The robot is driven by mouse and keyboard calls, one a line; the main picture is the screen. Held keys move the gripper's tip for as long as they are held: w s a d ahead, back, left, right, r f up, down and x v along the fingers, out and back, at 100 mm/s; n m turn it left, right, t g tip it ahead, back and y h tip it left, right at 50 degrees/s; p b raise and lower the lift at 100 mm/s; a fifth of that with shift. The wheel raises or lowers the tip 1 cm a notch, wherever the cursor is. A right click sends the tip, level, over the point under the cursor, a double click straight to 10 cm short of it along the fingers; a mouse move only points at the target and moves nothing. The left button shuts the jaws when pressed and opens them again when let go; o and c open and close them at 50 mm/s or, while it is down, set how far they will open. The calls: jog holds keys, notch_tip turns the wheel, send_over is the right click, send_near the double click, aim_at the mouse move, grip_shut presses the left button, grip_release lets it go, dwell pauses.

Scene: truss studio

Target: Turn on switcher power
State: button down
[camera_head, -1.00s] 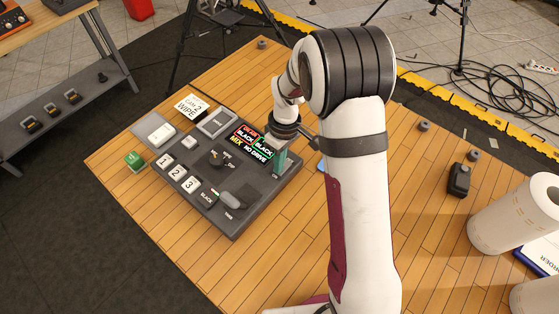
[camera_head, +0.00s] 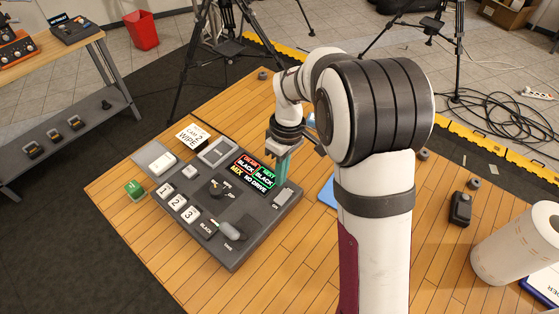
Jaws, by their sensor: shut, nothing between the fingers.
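The dark grey switcher (camera_head: 250,240) lies on the wooden table. It has a lit display (camera_head: 254,172) showing red, green and yellow text, white buttons 1, 2, 3 (camera_head: 177,205), a small lever (camera_head: 217,188) and a T-shaped handle (camera_head: 231,229). A light rocker (camera_head: 162,162) sits in a pale plate at its left corner. A grey rocker or key (camera_head: 282,200) sits near its right corner. My gripper (camera_head: 279,178) points down over the switcher's right part, beside the display. Its teal fingers are shut and empty. Whether they touch the panel is hard to tell.
A card reading "CAM 2 WIPE" (camera_head: 193,135) stands behind the switcher. A green block marked 4 (camera_head: 134,189) lies to its left. A white roll (camera_head: 516,245) and a black device (camera_head: 460,208) are at the right. The front table area is clear.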

notch_tip(320, 180, up, 7)
jog(key=shift+s+a, duration=0.3)
jog(key=shift+s, duration=0.05)
jog(key=shift+f, duration=0.15)
jog(key=s+d+r+m, duration=0.1)
jog(key=s+m, duration=0.6)
jog(key=s, duration=0.5)
jog(key=s+d+r+m, duration=0.1)
jog(key=s+m, duration=0.6)
jog(key=s, duration=0.6)
jog(key=shift+s+d+r+m+t+y, duration=0.2)
jog(key=shift+s+d+m+t+y, duration=0.1)
jog(key=shift+d+t+y, duration=0.1)
